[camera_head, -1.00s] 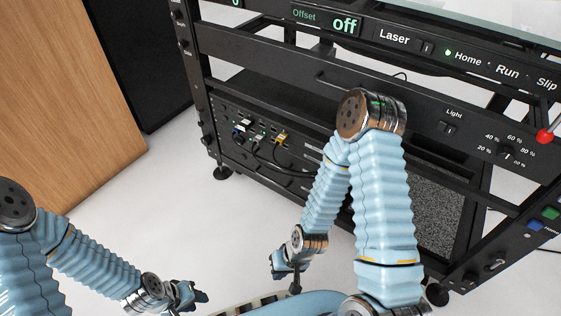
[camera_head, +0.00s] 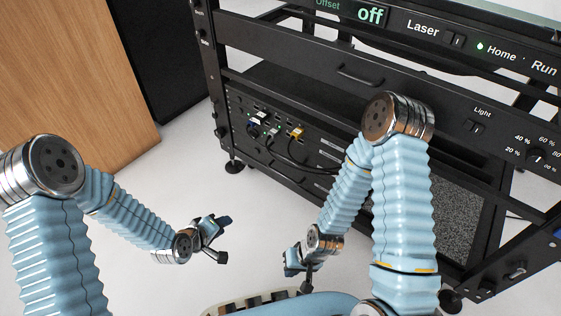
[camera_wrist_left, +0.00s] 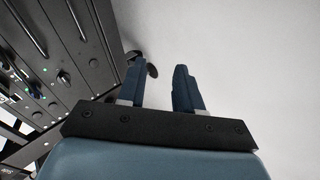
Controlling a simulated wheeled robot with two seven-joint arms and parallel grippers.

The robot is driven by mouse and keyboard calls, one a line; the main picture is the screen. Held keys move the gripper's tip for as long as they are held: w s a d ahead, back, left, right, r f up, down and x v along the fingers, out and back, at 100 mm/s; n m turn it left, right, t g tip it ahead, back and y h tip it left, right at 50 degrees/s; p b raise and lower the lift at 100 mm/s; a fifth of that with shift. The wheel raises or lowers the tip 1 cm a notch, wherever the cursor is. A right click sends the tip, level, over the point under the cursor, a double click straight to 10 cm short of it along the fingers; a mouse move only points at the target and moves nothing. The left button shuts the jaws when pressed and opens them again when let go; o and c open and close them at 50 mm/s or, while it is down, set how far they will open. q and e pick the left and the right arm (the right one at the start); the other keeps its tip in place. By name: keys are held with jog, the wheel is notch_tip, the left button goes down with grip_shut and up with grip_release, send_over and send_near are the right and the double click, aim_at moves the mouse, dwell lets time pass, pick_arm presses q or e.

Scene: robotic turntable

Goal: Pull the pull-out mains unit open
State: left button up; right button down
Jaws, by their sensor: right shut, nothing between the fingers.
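The black rack shows a bar handle (camera_head: 360,75) on its upper front panel. Below it is a panel (camera_head: 285,128) with sockets, green lights and plugged cables. I cannot tell for certain which part is the pull-out mains unit. My left gripper (camera_head: 220,238) is open and empty, in front of the rack and apart from it. In the left wrist view its two fingers (camera_wrist_left: 159,85) stand apart over bare floor, with the rack front (camera_wrist_left: 55,70) to the left. My right gripper (camera_head: 293,265) is shut and empty, low in front of the rack; my right arm hides part of the front.
A wooden panel (camera_head: 70,90) and a black cabinet (camera_head: 165,55) stand at the left. The upper rack carries a Laser switch (camera_head: 458,40), a Light switch (camera_head: 474,127) and a dial (camera_head: 536,155).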

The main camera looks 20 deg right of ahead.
pick_arm(q)
jog(key=w+d+r+n+t+h+b, duration=0.25)
jog(key=w+d+r+h, duration=0.3)
jog(key=d+r, duration=0.55)
jog(key=r+b+x, duration=0.1)
jog(key=x, duration=1.2)
jog(key=shift+d, duration=0.25)
grip_shut()
